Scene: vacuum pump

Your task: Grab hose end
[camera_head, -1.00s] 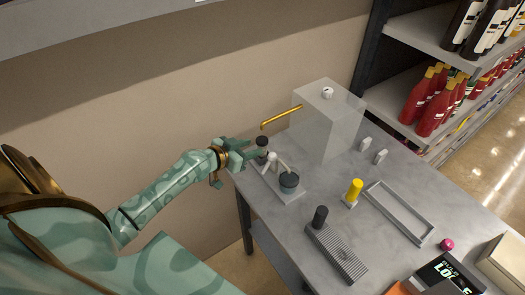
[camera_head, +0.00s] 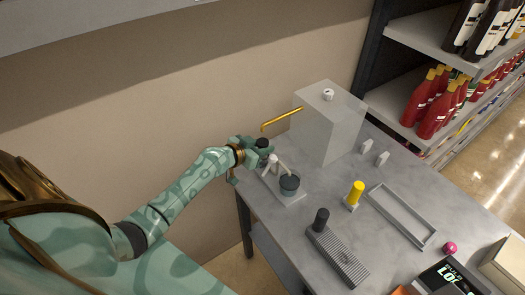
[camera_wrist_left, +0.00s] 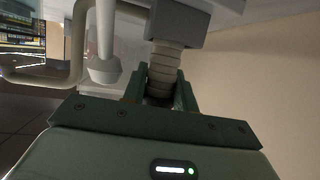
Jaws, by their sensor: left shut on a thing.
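My left gripper (camera_head: 256,152) is at the table's far left corner, beside a small pump assembly (camera_head: 290,194) on a pale base with a dark round pot. In the left wrist view my left gripper (camera_wrist_left: 160,92) is shut on a ribbed beige hose end (camera_wrist_left: 165,62), which meets a grey block (camera_wrist_left: 182,24). In the head view the fingers mostly hide the held part; a dark cap (camera_head: 262,142) shows just above them. My right gripper is not in view.
A translucent box (camera_head: 330,125) with a gold pipe (camera_head: 282,119) stands behind on the grey table (camera_head: 290,225). A yellow-topped piece (camera_head: 356,190), a ribbed block (camera_head: 338,256), an empty tray (camera_head: 402,216) and a pink ball (camera_head: 450,247) lie to the right.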

